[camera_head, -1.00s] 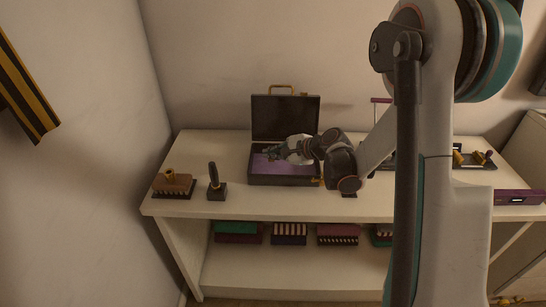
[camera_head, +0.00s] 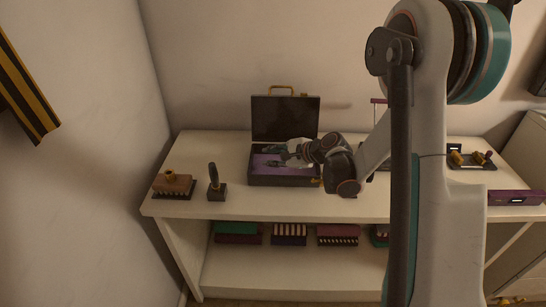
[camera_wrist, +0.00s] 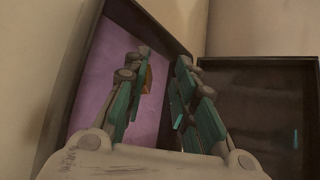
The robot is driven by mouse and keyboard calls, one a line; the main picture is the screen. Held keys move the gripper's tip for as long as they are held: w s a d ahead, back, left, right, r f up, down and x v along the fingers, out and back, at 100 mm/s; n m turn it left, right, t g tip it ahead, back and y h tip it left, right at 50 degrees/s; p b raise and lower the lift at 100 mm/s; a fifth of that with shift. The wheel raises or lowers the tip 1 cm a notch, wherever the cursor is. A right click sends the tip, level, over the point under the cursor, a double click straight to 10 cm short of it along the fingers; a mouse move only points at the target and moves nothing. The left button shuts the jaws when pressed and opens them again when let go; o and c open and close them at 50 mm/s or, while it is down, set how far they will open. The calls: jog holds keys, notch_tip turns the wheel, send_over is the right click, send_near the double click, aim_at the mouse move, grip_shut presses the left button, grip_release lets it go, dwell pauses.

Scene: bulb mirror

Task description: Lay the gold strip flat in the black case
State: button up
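The black case (camera_head: 283,181) stands open on the white table, its lid (camera_head: 285,117) upright at the back and its inside lined purple. In the wrist view the purple lining (camera_wrist: 112,60) fills the left and the dark lid (camera_wrist: 262,110) the right. My gripper (camera_head: 272,157) is over the inside of the case. In the wrist view its teal-padded fingers (camera_wrist: 163,60) stand apart with a gap between them. A small gold piece, apparently the gold strip (camera_wrist: 148,79), shows against the lining beside the left finger, apart from the right one. The left finger partly hides it.
A brown toothed block (camera_head: 173,185) and a dark upright-handled tool (camera_head: 216,188) stand left of the case. A rack with gold parts (camera_head: 470,160) and a purple box (camera_head: 515,197) are at the right. Several coloured blocks (camera_head: 289,233) lie on the lower shelf.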

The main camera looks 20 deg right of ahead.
jog(key=shift+r, duration=0.1)
jog(key=shift+r, duration=0.3)
jog(key=p+v, duration=0.4)
jog(key=v, duration=0.8)
jog(key=shift+r, duration=0.2)
